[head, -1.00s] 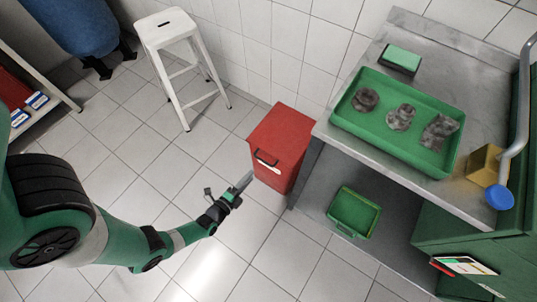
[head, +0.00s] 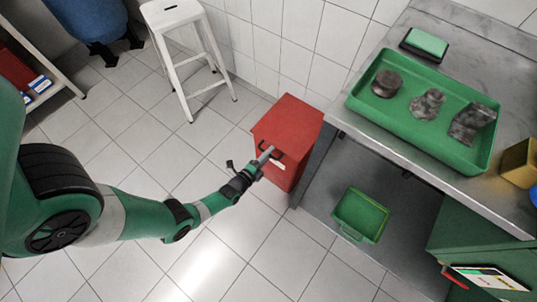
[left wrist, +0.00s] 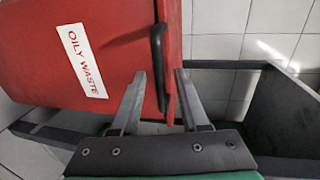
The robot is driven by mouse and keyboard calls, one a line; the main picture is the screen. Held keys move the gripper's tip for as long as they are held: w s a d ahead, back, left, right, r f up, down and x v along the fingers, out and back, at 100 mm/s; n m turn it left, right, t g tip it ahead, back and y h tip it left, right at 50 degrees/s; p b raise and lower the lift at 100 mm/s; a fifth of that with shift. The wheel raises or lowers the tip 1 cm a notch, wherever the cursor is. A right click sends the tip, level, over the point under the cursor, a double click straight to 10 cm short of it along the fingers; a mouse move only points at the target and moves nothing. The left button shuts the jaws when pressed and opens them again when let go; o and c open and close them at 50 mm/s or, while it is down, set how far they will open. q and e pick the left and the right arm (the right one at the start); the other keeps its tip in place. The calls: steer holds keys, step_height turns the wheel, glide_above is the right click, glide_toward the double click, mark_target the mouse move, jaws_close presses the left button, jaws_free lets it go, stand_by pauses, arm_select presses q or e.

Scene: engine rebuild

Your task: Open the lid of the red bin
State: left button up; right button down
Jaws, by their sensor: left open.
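The red bin (head: 288,128) stands on the floor beside the steel bench, and its lid looks shut. Its black handle (head: 263,147) is on the front edge of the lid, and it also shows in the left wrist view (left wrist: 157,50). A white "OILY WASTE" label (left wrist: 82,60) is on the bin's front. My left gripper (head: 267,154) is at the handle. In the left wrist view its two fingers (left wrist: 160,75) are apart, with the handle's lower part between them in the picture. I cannot tell whether they touch it. My right gripper is not in view.
The steel bench (head: 403,150) stands close to the bin's right and holds a green tray (head: 400,116) with several dirty parts. A green crate (head: 360,215) is on the lower shelf. A white stool (head: 172,15) stands behind left. The tiled floor in front is clear.

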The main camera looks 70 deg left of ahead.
arm_select(q)
steer(key=shift+w+a, duration=0.1)
jaws_close()
stand_by(1.4)
